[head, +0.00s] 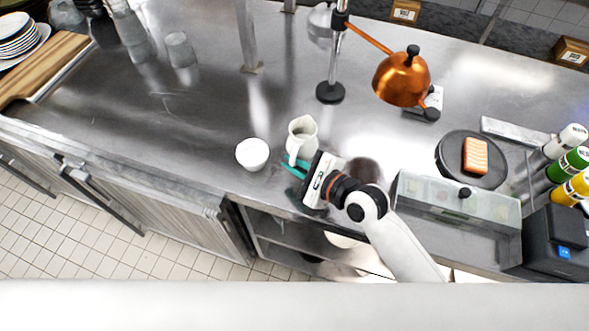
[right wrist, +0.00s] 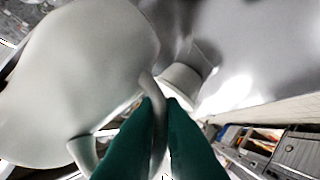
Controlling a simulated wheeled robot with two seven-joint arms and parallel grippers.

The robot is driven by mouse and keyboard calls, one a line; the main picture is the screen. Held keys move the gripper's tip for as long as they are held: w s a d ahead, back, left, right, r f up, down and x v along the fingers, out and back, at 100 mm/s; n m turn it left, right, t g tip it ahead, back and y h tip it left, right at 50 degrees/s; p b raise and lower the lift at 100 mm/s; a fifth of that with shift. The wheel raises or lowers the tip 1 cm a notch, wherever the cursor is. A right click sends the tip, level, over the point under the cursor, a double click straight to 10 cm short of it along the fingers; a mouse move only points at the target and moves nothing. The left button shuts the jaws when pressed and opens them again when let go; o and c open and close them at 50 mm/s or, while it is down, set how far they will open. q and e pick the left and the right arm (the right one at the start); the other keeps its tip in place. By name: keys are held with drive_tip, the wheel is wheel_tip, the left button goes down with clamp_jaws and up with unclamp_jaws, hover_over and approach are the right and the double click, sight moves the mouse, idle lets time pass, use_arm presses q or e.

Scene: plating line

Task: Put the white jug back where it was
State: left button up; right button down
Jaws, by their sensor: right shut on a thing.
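The white jug (head: 302,132) is upright near the front edge of the steel counter, in the middle of the head view. My right gripper (head: 294,168) reaches it from the lower right, its teal fingers at the jug's handle side. In the right wrist view the jug's pale body (right wrist: 75,75) fills the left, and the teal fingers (right wrist: 160,110) are shut on its handle (right wrist: 152,88). I cannot tell whether the jug's base touches the counter. My left gripper is not in view.
A white cup (head: 252,155) stands close to the jug's left. A lamp with a copper shade (head: 402,80) stands behind. A clear-lidded container (head: 455,205) and a dark round plate (head: 451,160) with salmon are at right.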

wheel_tip(320, 180, down, 2)
drive_tip(key=shift+f, duration=0.25)
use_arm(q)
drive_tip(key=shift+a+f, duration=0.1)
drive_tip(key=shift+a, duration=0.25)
use_arm(e)
drive_tip(key=shift+f, duration=0.35)
drive_tip(key=shift+f, duration=0.1)
drive_tip(key=c, duration=1.5)
unclamp_jaws()
drive_tip(key=shift+c, duration=0.2)
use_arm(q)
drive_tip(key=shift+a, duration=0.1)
use_arm(e)
drive_tip(key=shift+s+d, duration=0.3)
drive_tip(key=shift+d, duration=0.05)
drive_tip(key=v, duration=0.5)
drive_tip(key=b+v, duration=0.1)
drive_tip(key=v, duration=0.5)
drive_tip(key=shift+r, duration=0.25)
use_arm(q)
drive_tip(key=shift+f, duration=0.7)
